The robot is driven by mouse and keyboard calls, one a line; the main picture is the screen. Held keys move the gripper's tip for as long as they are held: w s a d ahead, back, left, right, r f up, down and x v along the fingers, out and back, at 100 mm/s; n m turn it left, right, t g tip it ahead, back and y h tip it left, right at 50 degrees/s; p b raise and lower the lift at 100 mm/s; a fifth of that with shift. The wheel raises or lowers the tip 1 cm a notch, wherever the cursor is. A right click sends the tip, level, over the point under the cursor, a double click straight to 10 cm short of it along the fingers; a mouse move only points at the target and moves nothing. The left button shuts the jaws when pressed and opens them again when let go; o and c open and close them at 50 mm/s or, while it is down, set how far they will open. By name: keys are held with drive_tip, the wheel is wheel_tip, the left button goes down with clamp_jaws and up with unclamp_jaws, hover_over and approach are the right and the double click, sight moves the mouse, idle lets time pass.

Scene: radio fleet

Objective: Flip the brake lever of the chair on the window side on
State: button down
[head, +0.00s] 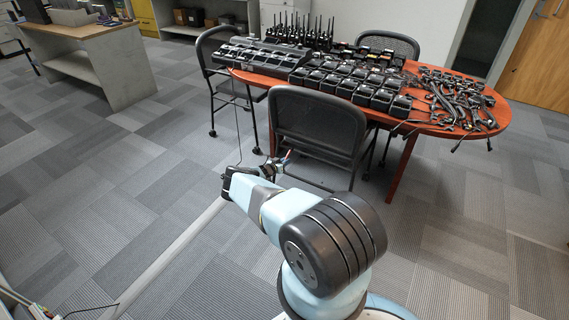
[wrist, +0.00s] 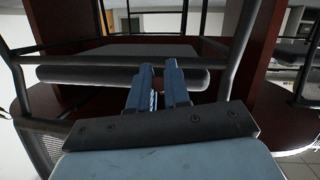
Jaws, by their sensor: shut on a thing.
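A black mesh chair (head: 318,127) stands at the near side of the red-brown table. A chair's grey bar (wrist: 75,76) runs behind the fingertips. The lever's position cannot be made out. No window shows in the head view.
The oval table (head: 440,125) carries several radios in chargers and a heap of cables. One more chair (head: 216,50) stands at its left end and another (head: 388,44) behind it. A wooden-topped counter (head: 80,32) stands at the upper left. The carpet at left is clear.

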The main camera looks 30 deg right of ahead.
drive_tip(key=shift+d+r, duration=0.15)
drive_tip(key=shift+d, duration=0.1)
drive_tip(key=c, duration=1.4)
unclamp_jaws()
drive_tip(key=shift+o, duration=1.3)
drive_tip(key=shift+a, duration=0.2)
drive_tip(key=v, duration=1.3)
drive_tip(key=shift+a, duration=0.35)
drive_tip(key=shift+s, duration=0.1)
